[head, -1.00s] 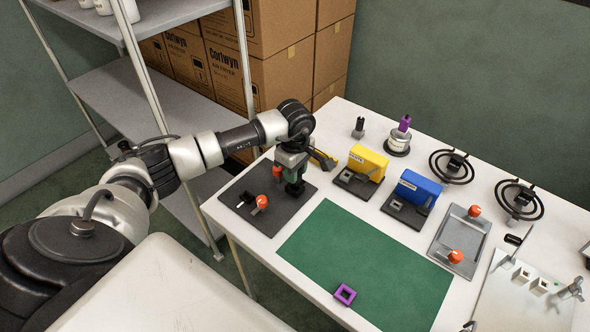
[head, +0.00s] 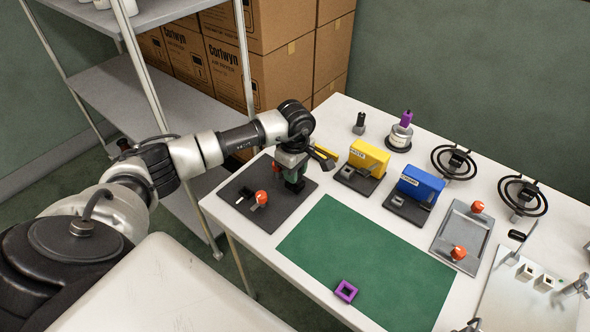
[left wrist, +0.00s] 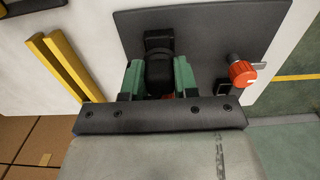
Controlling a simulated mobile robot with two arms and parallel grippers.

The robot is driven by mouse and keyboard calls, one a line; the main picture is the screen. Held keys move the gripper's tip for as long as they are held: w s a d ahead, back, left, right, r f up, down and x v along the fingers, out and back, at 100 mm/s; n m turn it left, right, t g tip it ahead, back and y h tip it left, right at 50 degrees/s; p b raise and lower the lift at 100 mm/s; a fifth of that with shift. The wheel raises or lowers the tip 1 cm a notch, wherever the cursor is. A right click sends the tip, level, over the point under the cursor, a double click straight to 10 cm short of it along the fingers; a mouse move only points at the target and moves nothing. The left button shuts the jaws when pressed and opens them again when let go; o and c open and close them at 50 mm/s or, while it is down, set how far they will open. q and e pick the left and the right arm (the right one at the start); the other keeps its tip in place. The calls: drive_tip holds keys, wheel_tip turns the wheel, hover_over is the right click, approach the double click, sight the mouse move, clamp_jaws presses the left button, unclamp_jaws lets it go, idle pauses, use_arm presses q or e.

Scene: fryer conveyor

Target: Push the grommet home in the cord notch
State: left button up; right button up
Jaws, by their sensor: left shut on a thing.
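My left gripper (head: 294,184) is low over the dark plate (head: 225,187) at the table's left end, pointing down. In the left wrist view its two green fingers (left wrist: 159,80) are shut on a dark, rounded piece (left wrist: 159,68) standing at the plate. I take this piece to be the grommet, but cannot confirm it. The cord notch is not clearly visible; the fingers and the piece hide the contact area. I cannot tell how deep the piece sits. A bit of orange-red shows below it between the fingers. My right gripper is not in view.
A red knob (head: 261,197) stands on the dark plate beside the gripper. Yellow (head: 369,157) and blue (head: 419,184) blocks on dark bases stand to the right. A green mat (head: 370,255) with a purple square ring (head: 346,291) lies in front. Shelving and cartons (head: 275,70) are behind.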

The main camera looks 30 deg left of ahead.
use_arm(q)
drive_tip(key=shift+f, duration=0.45)
drive_tip(key=o, duration=1.1)
drive_tip(key=shift+r, duration=0.1)
drive_tip(key=shift+r+p, duration=1.5)
drive_tip(key=shift+r, duration=1.55)
